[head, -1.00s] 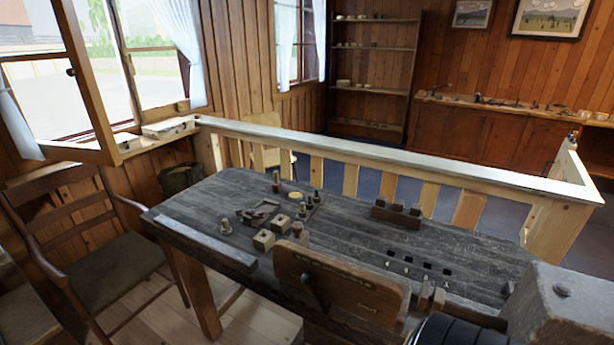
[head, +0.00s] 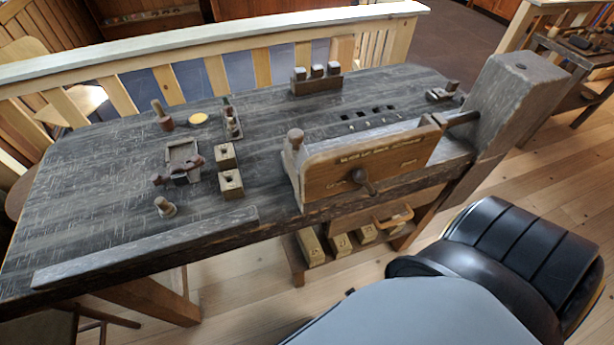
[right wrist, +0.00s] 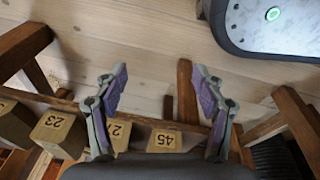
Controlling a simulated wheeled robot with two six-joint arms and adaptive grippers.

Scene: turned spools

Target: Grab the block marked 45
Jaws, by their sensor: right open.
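The block marked 45 (right wrist: 165,140) is pale yellow wood with dark digits. It shows at the bottom middle of the right wrist view, with its lower part hidden by my gripper's body. My right gripper (right wrist: 158,73) is open and empty, its two purple-padded fingers apart. The block shows between the finger bases, nearer the right finger; I cannot tell its distance. In the head view, several numbered blocks (head: 340,245) sit on a low shelf under the bench, digits too small to read. My left gripper is not in view.
A block marked 23 (right wrist: 53,128) and a block marked 27 (right wrist: 119,130), partly hidden by the left finger, stand left of the 45. Wooden legs (right wrist: 187,92) rise nearby. The dark workbench (head: 95,190) carries a wooden vise (head: 370,165). Floor (head: 235,310) is bare before it.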

